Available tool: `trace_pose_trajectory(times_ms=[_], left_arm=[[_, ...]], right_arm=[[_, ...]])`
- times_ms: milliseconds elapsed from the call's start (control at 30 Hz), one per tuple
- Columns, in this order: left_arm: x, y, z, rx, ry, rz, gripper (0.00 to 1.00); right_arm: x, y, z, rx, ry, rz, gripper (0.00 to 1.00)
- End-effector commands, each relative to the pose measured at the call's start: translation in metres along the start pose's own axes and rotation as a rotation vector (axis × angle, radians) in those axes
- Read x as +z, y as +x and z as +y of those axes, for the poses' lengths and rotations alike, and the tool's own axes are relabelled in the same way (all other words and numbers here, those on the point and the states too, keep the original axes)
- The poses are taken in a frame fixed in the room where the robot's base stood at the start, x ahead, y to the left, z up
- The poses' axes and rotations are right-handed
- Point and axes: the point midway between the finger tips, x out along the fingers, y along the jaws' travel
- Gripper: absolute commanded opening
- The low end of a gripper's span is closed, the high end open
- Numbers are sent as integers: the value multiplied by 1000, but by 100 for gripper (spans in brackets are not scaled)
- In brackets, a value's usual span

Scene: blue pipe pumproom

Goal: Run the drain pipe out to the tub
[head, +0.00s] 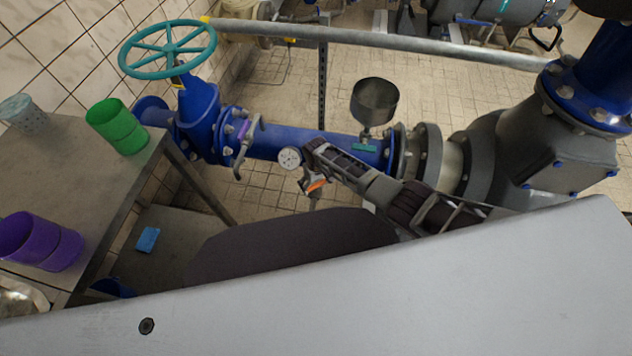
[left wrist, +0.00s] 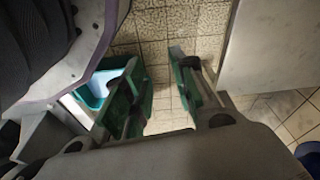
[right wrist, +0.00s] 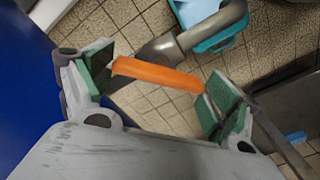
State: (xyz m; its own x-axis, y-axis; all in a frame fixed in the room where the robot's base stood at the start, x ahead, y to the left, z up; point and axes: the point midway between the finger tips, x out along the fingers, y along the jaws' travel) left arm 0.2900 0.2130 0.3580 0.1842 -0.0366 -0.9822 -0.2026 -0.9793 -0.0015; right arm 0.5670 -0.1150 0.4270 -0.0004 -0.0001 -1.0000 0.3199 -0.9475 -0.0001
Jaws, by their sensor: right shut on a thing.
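My right gripper (right wrist: 158,88) is shut on the orange grip (right wrist: 157,75) of the drain pipe, which spans between its green pads. The bare grey metal drain pipe (right wrist: 200,34) bends beside the grip, and one end reaches across the tub in the right wrist view. The light-blue tub (right wrist: 222,42) is on the tiled floor, partly covered by the pipe. In the head view, my right gripper (head: 303,168) and the orange grip (head: 315,185) are below the blue pipe; the tub is hidden. My left gripper (left wrist: 158,88) is open and empty. The tub (left wrist: 96,88) shows behind its left finger.
The large blue pipe (head: 285,143) with a gauge (head: 290,158) and funnel (head: 374,103) crosses the middle. A metal table (head: 90,180) with green (head: 117,126) and purple (head: 42,240) containers stands at left.

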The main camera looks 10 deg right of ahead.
Motion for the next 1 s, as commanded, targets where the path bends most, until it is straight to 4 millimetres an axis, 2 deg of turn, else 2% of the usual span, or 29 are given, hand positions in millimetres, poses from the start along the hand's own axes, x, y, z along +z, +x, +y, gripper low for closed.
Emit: trace_pose_trajectory(times_ms=[600, 1000], left_arm=[[38, 42, -19, -27, -2, 25, 27], [53, 54, -25, -35, -2, 35, 27]], right_arm=[[1, -1, -2, -3, 458, -3, 65], [1, 0, -1, 0, 706, -2, 65]])
